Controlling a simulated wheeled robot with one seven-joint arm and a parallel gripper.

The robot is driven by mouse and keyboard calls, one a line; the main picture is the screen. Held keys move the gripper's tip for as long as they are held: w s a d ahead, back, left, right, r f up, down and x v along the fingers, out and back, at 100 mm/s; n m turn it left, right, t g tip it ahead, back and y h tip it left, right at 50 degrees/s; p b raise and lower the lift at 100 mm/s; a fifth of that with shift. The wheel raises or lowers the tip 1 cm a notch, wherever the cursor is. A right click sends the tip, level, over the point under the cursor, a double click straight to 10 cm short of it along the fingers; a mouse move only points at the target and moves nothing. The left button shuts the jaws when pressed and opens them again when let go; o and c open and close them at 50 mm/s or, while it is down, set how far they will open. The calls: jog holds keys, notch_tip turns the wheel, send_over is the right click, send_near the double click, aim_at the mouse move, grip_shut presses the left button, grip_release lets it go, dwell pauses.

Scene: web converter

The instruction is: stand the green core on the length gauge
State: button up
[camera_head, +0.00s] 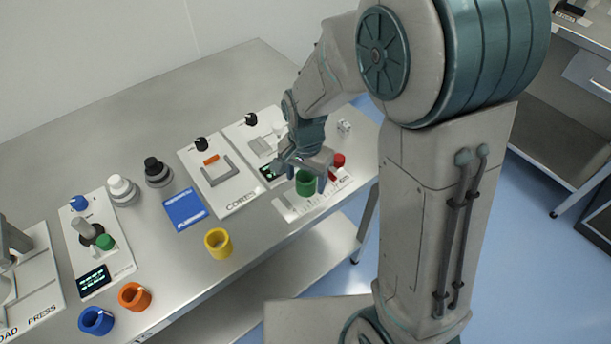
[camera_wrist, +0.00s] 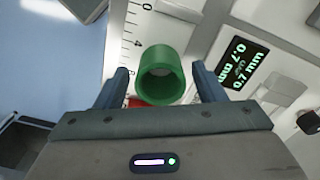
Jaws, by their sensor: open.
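The green core (camera_head: 306,184) is a short hollow ring that appears upright on the length gauge (camera_head: 292,207), a pale plate with a printed scale. In the wrist view the green core (camera_wrist: 161,76) shows its open end, next to the scale marks (camera_wrist: 138,30). My gripper (camera_head: 307,170) is over it. In the wrist view my gripper (camera_wrist: 159,82) is open, one finger on each side of the core, with visible gaps. The underside of the core is hidden, so I cannot tell exactly how it rests.
A yellow core (camera_head: 218,243), an orange core (camera_head: 134,296) and a blue core (camera_head: 96,320) stand along the front edge. A red part (camera_head: 338,160) is just right of my gripper. The CORES plate (camera_head: 221,187) and a blue card (camera_head: 185,209) lie to the left.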

notch_tip(320, 180, up, 12)
jog(key=s+d+r+n+t, duration=0.2)
jog(key=s+d+n, duration=0.4)
jog(key=s+d, duration=0.6)
jog(key=shift+t+p, duration=0.3)
jog(key=shift+p, duration=0.05)
